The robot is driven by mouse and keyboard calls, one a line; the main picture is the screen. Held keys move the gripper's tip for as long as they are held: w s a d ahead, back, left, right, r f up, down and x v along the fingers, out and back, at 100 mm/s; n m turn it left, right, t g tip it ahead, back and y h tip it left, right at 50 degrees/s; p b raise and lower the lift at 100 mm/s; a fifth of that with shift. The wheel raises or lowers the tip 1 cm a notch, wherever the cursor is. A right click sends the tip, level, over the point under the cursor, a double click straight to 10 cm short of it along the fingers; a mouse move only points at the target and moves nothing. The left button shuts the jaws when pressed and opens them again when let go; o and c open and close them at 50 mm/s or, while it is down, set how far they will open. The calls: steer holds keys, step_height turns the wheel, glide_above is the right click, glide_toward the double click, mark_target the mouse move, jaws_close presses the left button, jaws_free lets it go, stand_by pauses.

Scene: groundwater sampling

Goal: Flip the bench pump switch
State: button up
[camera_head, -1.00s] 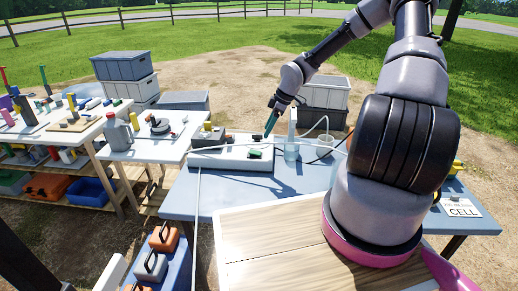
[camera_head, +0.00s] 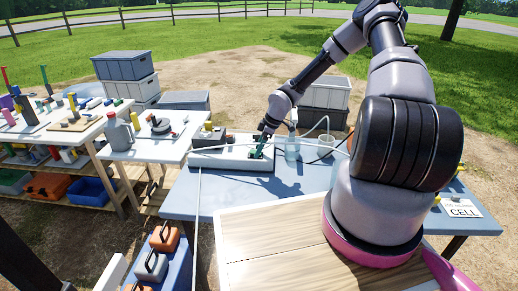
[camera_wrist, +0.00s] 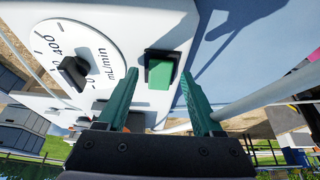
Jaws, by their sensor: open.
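The bench pump (camera_head: 225,158) is a long white box on the blue-grey table, centre-left in the head view. In the wrist view its white panel (camera_wrist: 130,20) carries a round mL/min dial (camera_wrist: 95,40) with a black knob (camera_wrist: 75,73). The green rocker switch (camera_wrist: 160,73) sits in a black frame to the right of the dial. My gripper (camera_head: 257,150) is over the pump's right end; its tips largely cover the switch in the head view. In the wrist view the open, green-fingered gripper (camera_wrist: 158,84) has one finger on either side of the switch. Contact cannot be told.
A clear bottle (camera_head: 292,148) and a pale beaker (camera_head: 325,148) stand close right of the pump, with thin tubing around them. The front of the blue-grey table (camera_head: 225,190) is clear.

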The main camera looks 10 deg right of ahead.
jaws_close()
steer(key=shift+a+r+g+h, duration=0.1)
steer(key=shift+a+g+h, duration=0.25)
steer(key=shift+h, duration=0.75)
steer(key=shift+w+a+g+h, duration=0.15)
steer(key=shift+g+h, duration=0.2)
steer(key=shift+h, duration=0.75)
jaws_free()
steer(key=shift+r, duration=0.1)
step_height(320, 180, up, 11)
